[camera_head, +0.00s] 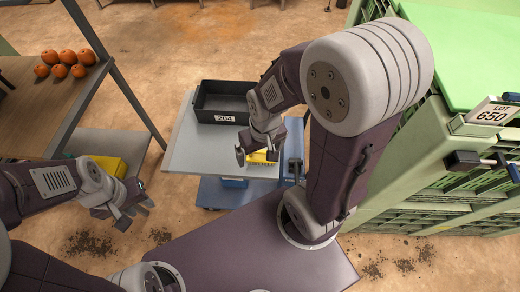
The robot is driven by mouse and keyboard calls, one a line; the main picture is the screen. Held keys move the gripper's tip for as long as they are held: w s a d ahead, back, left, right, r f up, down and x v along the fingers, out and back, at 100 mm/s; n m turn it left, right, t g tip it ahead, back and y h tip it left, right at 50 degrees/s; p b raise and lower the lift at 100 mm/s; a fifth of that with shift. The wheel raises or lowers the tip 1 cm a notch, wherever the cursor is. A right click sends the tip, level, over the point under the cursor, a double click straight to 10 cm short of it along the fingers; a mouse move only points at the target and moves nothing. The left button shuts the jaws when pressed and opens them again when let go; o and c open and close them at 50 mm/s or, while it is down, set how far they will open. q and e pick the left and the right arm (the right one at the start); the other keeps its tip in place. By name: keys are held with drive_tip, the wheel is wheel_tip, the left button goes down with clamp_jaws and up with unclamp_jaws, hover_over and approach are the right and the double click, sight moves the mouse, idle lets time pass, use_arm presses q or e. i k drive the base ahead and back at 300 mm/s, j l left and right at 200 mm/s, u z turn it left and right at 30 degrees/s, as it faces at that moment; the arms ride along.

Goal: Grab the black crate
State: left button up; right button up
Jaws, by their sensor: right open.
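The black crate (206,103) sits on the light grey top of a blue cart ahead of me, near its back edge. It is an open tray with a white label reading 204 on its front wall. My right gripper (256,156) is open in front of the crate and to its right, apart from it, with a yellow item (262,157) close to its fingers. My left gripper (137,206) is at the lower left, well away from the crate. Its jaws are too small to judge.
The cart top (190,158) is bare left of the yellow item. Left stands a shelf with several orange fruits (62,58) and a yellow box (108,168). Dark debris lies on the floor.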

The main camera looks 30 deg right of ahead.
sight(216, 102)
drive_tip(key=i+j+z, duration=0.15)
drive_tip(key=z, duration=0.2)
drive_tip(key=i+j+z, duration=0.2)
drive_tip(key=z, duration=0.15)
drive_tip(key=i+j+z, duration=0.2)
drive_tip(key=z, duration=0.15)
